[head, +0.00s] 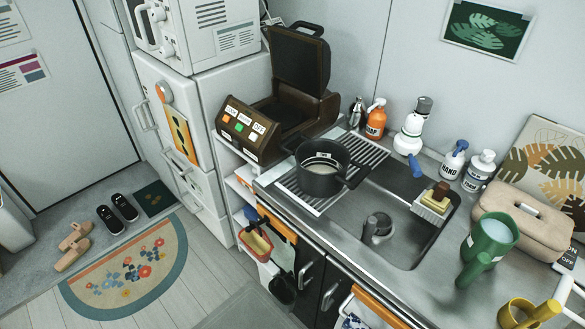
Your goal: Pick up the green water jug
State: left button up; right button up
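The green water jug (492,241) stands on the steel counter, to the right of the sink, in the head view. It has a wide round open top with a pale inside and a thick green part reaching down toward the lower left. A small pale label shows on its side. Nothing is touching it that I can see. Neither of my grippers is in view.
The sink (400,245) lies left of the jug. A beige bag-like case (525,213) stands close behind it, and a yellow cup (524,314) in front. A black pot (321,168) sits on the drying rack. Several bottles stand along the wall.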

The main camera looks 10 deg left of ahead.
aim_at(494, 235)
jog(key=z, duration=1.25)
